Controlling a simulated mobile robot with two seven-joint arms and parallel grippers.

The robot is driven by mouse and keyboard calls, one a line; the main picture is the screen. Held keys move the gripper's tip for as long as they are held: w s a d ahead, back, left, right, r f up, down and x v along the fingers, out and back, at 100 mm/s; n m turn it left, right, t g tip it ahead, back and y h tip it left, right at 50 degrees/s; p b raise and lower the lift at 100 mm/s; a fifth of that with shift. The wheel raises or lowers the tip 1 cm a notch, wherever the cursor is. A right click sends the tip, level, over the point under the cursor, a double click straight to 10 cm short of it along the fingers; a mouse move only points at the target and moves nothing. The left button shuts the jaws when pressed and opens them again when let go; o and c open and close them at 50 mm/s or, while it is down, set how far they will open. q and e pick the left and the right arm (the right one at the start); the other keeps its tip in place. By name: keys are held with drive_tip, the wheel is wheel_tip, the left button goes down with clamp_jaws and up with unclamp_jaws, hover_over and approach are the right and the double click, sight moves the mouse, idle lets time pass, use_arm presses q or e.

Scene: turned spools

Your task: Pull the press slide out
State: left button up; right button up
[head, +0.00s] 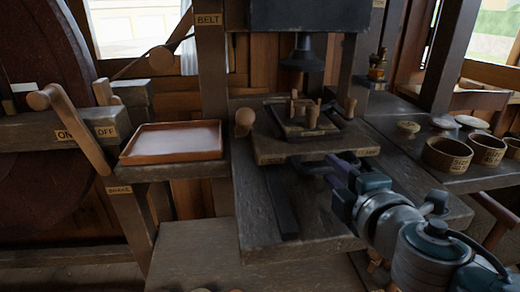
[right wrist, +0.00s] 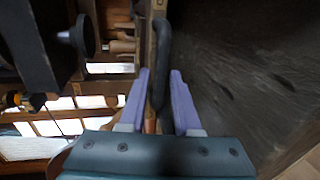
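The press slide (head: 272,150) is a wooden board under the press head, carrying a dark shallow tray (head: 290,128) with several wooden pegs. A dark bar handle (head: 312,167) is on its front edge. My right gripper (head: 335,172) reaches in from the lower right to this handle. In the right wrist view the dark handle (right wrist: 162,50) runs between the two purple fingers (right wrist: 160,78), which appear closed around it with little gap. Part of the handle is hidden by the gripper in the head view. My left gripper is not in view.
The press head (head: 303,55) hangs above the slide. A reddish tray (head: 172,141) sits on a left shelf beside a wooden ON/OFF lever (head: 75,125). Round wooden containers (head: 447,153) stand on the right bench. Dark bench surface (head: 265,215) is clear in front of the slide.

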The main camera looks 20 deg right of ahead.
drive_tip(key=shift+c, duration=0.2)
clamp_jaws()
idle(1.1)
